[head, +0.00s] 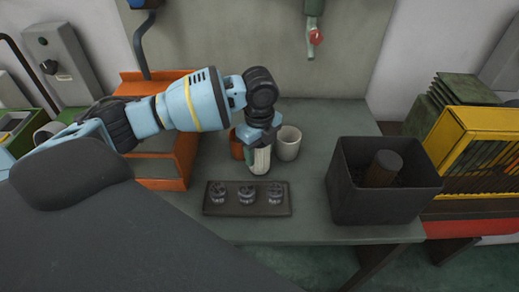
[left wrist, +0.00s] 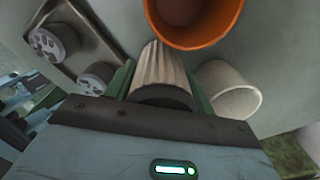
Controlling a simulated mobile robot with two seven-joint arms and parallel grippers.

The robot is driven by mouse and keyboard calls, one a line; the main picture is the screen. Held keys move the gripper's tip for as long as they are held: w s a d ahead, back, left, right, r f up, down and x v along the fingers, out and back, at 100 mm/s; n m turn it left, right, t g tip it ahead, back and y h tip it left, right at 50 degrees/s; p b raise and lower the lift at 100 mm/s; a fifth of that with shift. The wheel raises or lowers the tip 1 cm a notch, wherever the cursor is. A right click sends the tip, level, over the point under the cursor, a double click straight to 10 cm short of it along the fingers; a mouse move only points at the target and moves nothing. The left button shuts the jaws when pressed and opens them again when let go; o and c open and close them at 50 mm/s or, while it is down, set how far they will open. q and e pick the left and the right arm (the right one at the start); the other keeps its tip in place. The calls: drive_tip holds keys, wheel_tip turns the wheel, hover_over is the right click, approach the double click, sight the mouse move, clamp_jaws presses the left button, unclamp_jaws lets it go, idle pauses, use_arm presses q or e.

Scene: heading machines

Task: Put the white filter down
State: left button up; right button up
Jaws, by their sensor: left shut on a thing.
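My left gripper (head: 260,150) points down over the grey table (head: 320,190) and is shut on the white filter (head: 260,164). In the left wrist view the filter (left wrist: 163,68) is a pale ribbed cylinder between the two green fingers of my left gripper (left wrist: 162,85). The filter looks close to upright; I cannot tell whether its lower end touches the table. An orange cup (left wrist: 195,18) and a white cup (left wrist: 228,92) stand on either side of it. They also show beside the gripper in the head view. My right gripper is not in view.
A black bin (head: 385,205) holding a brown cylinder (head: 384,166) stands to the right. An orange rack (head: 180,178) stands left. Bare table lies between tray and bin.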

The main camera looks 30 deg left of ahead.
use_arm(q)
drive_tip(key=shift+f, duration=0.1)
drive_tip(key=o, duration=1)
drive_tip(key=shift+o, duration=0.5)
wheel_tip(320, 180, up, 12)
drive_tip(key=shift+r+p, duration=0.15)
drive_tip(key=shift+p, duration=0.3)
